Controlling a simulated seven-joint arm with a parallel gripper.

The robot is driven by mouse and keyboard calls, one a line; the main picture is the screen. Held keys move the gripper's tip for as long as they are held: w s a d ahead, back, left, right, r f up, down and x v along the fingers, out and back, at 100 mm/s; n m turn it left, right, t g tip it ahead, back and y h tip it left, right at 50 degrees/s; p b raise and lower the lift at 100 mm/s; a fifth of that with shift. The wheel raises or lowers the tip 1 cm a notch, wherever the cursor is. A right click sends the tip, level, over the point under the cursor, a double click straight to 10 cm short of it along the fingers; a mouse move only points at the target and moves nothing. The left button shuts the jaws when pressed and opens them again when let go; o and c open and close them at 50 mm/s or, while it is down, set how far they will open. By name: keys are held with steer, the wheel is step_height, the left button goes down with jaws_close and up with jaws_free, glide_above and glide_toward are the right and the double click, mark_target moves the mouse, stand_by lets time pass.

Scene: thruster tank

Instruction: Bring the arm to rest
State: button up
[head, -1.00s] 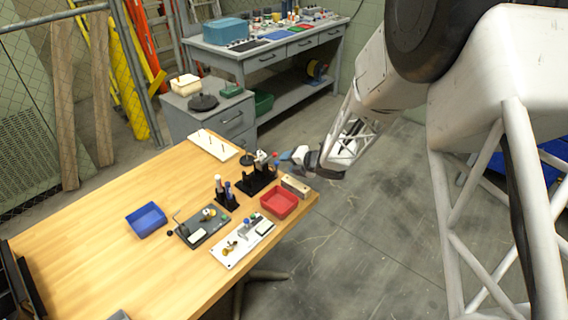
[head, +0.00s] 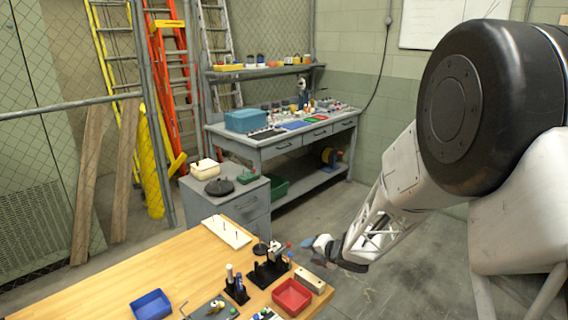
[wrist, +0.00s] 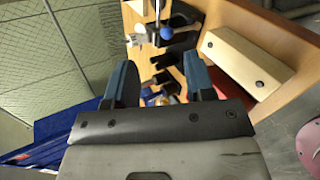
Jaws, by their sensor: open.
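My gripper (wrist: 160,82) shows in the wrist view with its two blue-tipped fingers apart and nothing held between them. In the head view my gripper (head: 312,244) is at the end of my white arm, just off the right end of the wooden table (head: 130,270). It hangs near the black tool stand and a wooden block (head: 310,280). That block also shows at the right of the wrist view (wrist: 243,62), apart from the fingers.
A red tray (head: 291,297), a blue tray (head: 151,305) and a black tool stand (head: 268,270) are on the table. A white board with pegs (head: 227,231) lies at its far edge. A grey cabinet (head: 240,205) and a workbench (head: 285,142) stand behind. The floor beyond my gripper is clear.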

steer(key=s+d+r+m+h, duration=0.4)
steer(key=s+d+r+m, duration=0.1)
steer(key=r+m, duration=0.35)
steer(key=s+d+r+m+h, duration=0.5)
steer(key=s+r+m, duration=0.15)
steer(key=r, duration=0.25)
steer(key=s+a+r+m+g, duration=0.1)
steer(key=s+r+m+g, duration=0.2)
steer(key=s+m, duration=0.4)
steer(key=s+a+r+m+g, duration=0.1)
steer(key=s+r+m+g, duration=0.2)
steer(key=s, duration=2)
steer(key=m, duration=0.5)
steer(key=shift+s+y, duration=0.15)
steer(key=shift+y, duration=0.25)
